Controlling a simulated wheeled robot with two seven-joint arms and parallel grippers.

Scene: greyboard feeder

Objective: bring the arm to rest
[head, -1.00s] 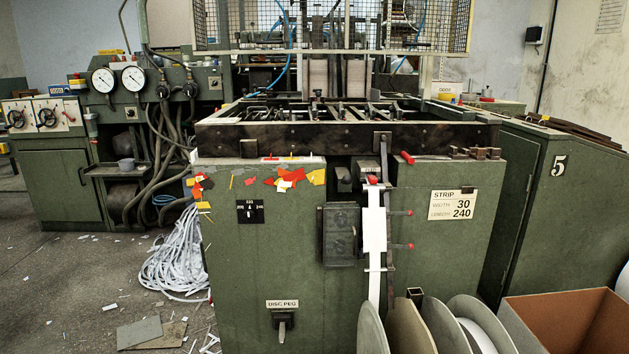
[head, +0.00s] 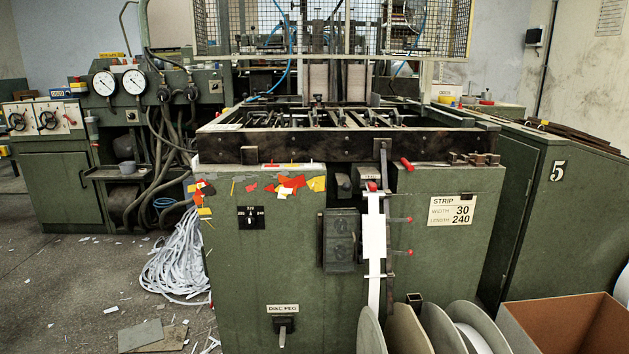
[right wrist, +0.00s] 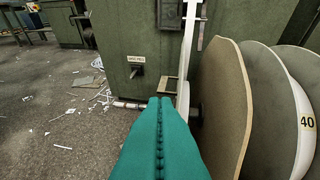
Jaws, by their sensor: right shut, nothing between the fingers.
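My right gripper (right wrist: 160,102) shows in the right wrist view as two long teal fingers pressed together along a dark seam. It is shut with nothing between the fingertips. It points toward the floor and the foot of the green feeder (right wrist: 130,45), with the DISC PEG knob (right wrist: 136,72) beyond it to the left. Neither gripper shows in the head view, and my left gripper is in no view. In the head view, the green feeder (head: 270,245) stands in front of me with a white strip (head: 374,240) hanging down its front.
A cardboard box (head: 565,325) is at the lower right. Open floor (right wrist: 50,120) with paper scraps lies to the left.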

